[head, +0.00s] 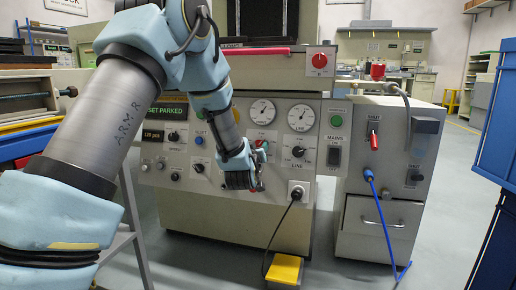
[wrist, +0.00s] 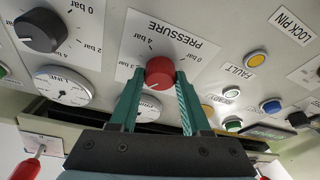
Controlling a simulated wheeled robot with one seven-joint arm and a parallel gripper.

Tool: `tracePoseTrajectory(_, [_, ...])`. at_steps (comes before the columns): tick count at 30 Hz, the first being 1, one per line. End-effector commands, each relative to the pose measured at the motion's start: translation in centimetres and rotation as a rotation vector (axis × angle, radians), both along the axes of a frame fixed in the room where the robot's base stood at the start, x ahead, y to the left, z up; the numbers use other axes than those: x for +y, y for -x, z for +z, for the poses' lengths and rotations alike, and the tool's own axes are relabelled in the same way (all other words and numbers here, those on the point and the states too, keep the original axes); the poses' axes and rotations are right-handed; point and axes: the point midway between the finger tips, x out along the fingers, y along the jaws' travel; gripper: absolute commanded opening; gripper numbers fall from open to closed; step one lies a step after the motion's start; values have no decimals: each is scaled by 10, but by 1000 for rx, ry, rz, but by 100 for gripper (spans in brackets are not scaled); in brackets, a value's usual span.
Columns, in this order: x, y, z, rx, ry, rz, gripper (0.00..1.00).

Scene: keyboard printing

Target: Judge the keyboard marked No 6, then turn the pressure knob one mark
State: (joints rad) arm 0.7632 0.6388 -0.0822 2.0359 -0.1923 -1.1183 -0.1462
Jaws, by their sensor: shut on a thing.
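The pressure knob (wrist: 160,72) is red and round, on a white plate lettered PRESSURE (wrist: 168,38) with bar marks around it. The plate appears upside down in the wrist view. My gripper (wrist: 161,80) has its two green fingers on either side of the knob, shut on it. I cannot read which mark the knob points to. In the head view my gripper (head: 256,165) is at the front of the grey machine (head: 225,215), and it hides most of the knob there. No keyboard marked No 6 can be made out in either view.
A black LINE knob (head: 303,155) and two dial gauges (head: 300,118) are close by on the panel. A grey cabinet (head: 385,215) with a blue cable stands at right. A yellow pedal (head: 285,269) lies on the floor. Blue units (head: 495,130) edge the far right.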

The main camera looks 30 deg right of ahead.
Motion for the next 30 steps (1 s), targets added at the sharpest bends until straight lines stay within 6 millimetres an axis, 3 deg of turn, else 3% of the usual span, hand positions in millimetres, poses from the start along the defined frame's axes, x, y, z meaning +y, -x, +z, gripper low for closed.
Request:
tracePoseTrajectory(1, [0,0,0,0,0,0,23])
tracePoseTrajectory(7, [0,0,0,0,0,0,1])
tracePoseTrajectory(19, [0,0,0,34,36,16,0])
tracePoseTrajectory(30, [-1,0,2,193,208,93,0])
